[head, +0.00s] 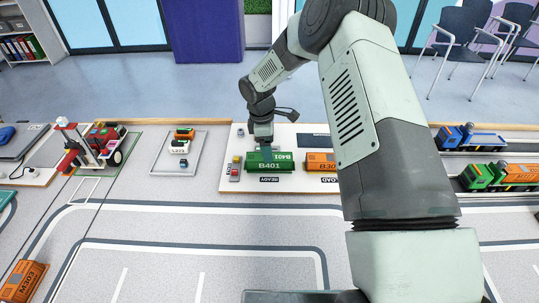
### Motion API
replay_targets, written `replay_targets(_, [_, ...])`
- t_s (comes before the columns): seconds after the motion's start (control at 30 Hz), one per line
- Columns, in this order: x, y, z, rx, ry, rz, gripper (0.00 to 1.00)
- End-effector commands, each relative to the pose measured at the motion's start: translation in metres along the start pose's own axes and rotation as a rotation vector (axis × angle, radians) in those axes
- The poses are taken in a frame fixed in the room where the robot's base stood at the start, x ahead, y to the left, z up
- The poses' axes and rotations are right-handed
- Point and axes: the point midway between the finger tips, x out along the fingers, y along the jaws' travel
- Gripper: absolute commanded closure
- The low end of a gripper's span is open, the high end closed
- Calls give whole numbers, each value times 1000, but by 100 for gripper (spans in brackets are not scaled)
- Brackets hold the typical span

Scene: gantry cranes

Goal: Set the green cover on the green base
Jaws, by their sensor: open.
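A green container marked B401 (269,162) sits on a white board beside the READY label. Its top and front both carry the marking. I cannot tell whether it is the cover, the base, or one resting on the other. My gripper (263,147) is open and points down at the container's top, slightly left of its middle. The fingers are small and partly hidden, and I cannot tell whether they touch it. No second green part is clear near it.
An orange container (320,161) stands just right, partly behind my arm. The white board (230,180) has small blocks (236,168) at left. A grey tray (161,165) holds toy vehicles; a red crane (85,150) stands farther left. Trucks (500,176) stand right. The front road mat is mostly clear.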

Motion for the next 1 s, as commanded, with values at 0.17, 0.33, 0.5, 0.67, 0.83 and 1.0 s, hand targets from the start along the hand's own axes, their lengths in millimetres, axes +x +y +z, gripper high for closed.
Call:
replay_targets(0.17, [-38,0,0,1,1,2,22])
replay_targets(0.33, [-60,0,0,0,0,0,22])
replay_targets(0.5, [-67,0,0,1,1,-1,22])
replay_targets(0.67, [-86,-2,6,29,-6,17,22])
replay_targets(0.83, [-158,-21,36,185,-26,84,22])
replay_targets(1.0, [-240,-68,78,435,-23,163,22])
